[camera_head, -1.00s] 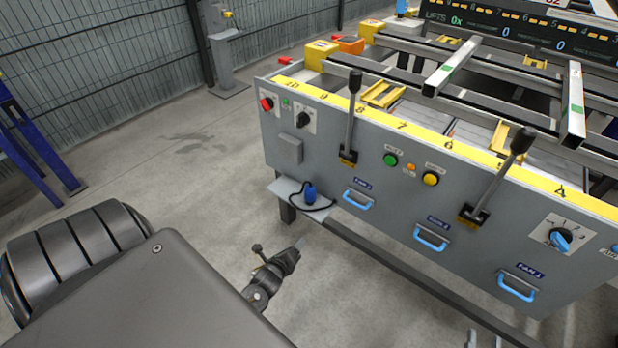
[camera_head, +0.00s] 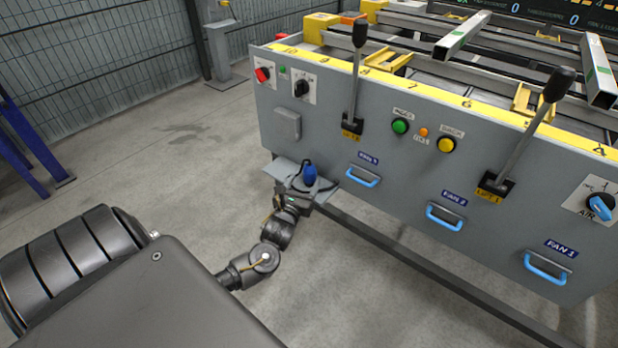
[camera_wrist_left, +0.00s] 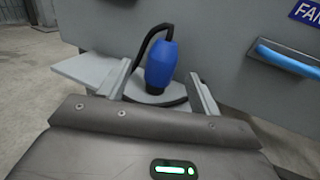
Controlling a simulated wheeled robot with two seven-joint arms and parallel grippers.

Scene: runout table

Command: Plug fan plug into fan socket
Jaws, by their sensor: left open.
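The blue fan plug (camera_head: 309,174) stands upright on a small grey shelf (camera_head: 283,169) at the left part of the panel, with a black cable from its top. In the left wrist view the plug (camera_wrist_left: 161,62) is between and beyond the two fingers of my left gripper (camera_wrist_left: 160,88), which is open. In the head view my left gripper (camera_head: 303,188) is at the shelf, and its fingers are mostly hidden. A grey box with a flap (camera_head: 287,124) is on the panel above the shelf; whether it is the fan socket I cannot tell. My right gripper is not in view.
Blue drawer-like handles, such as the one under the nearest FAN label (camera_head: 362,177), stick out right of the shelf. Levers (camera_head: 355,85) and buttons (camera_head: 400,126) are higher on the panel. A rail (camera_head: 400,255) runs below it.

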